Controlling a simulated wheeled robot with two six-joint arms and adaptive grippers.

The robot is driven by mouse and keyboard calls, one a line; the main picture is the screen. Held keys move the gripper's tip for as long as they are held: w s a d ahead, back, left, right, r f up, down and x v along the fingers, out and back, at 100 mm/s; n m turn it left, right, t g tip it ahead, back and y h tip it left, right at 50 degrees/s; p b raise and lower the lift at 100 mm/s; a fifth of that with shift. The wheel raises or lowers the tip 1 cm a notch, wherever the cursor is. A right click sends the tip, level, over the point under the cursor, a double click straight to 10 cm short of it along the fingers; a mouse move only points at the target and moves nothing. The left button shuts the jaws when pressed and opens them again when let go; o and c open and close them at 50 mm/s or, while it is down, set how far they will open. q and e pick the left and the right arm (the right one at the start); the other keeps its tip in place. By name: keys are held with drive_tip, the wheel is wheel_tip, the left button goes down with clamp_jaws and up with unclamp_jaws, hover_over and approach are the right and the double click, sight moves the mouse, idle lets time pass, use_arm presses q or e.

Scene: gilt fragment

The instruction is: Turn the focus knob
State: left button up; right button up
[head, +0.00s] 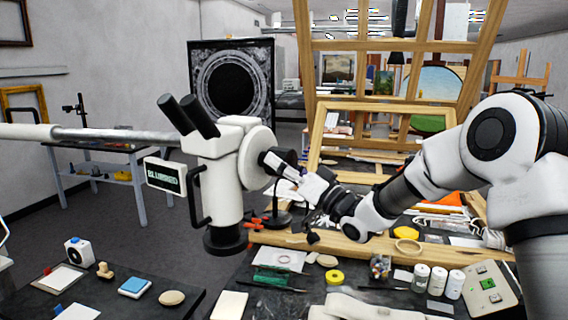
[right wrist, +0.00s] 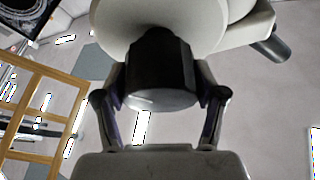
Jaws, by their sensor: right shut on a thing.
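A white microscope (head: 222,170) with two dark eyepieces hangs on a grey boom arm at the left centre of the head view. A small screen (head: 166,176) on its left side reads what looks like "BLURRED". The dark focus knob (right wrist: 160,72) sticks out of the round white housing in the right wrist view. My right gripper (right wrist: 161,100) has one finger on each side of the knob and is shut on it. In the head view my right gripper (head: 292,172) reaches the microscope's right side, and the knob is partly hidden there. My left gripper is not in view.
A dark bench below holds a yellow tape roll (head: 334,277), several white jars and a control box (head: 490,285). A wooden frame (head: 385,140) stands behind my right arm. A second dark table is at the front left.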

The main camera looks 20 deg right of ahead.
drive_tip(key=shift+f+m+h, duration=0.15)
drive_tip(key=shift+m+h, duration=0.35)
drive_tip(key=shift+m, duration=0.4)
drive_tip(key=o, duration=1.1)
drive_tip(key=shift+c, duration=0.2)
drive_tip(key=shift+o, duration=0.4)
drive_tip(key=shift+w+a, duration=0.1)
drive_tip(key=shift+w, duration=0.15)
